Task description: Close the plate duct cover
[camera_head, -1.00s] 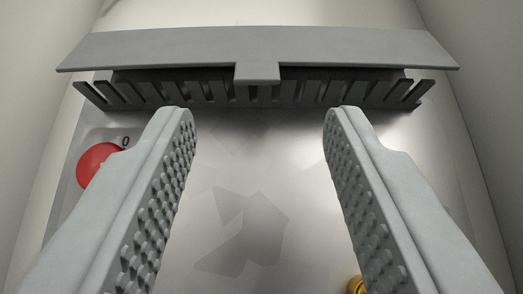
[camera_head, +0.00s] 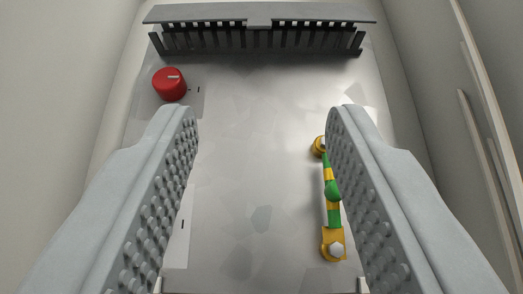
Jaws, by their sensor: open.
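The grey slotted duct (camera_head: 262,38) runs across the far end of the metal panel. Its flat plate cover (camera_head: 210,13) lies along the top of the duct, with a small tab (camera_head: 259,22) at the middle of its front edge. Dark slots show below the cover, and I cannot tell whether it sits fully down. My gripper (camera_head: 262,112) is open and empty, its two studded fingers pointing toward the duct. The fingertips are well short of the duct and touch nothing that I can see.
A red knob (camera_head: 170,84) is on the panel at the left. A green and yellow cable with yellow end fittings (camera_head: 332,190) runs along the right, partly beside my right finger. Pale walls (camera_head: 420,110) close in both sides. The middle of the metal panel (camera_head: 255,150) is clear.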

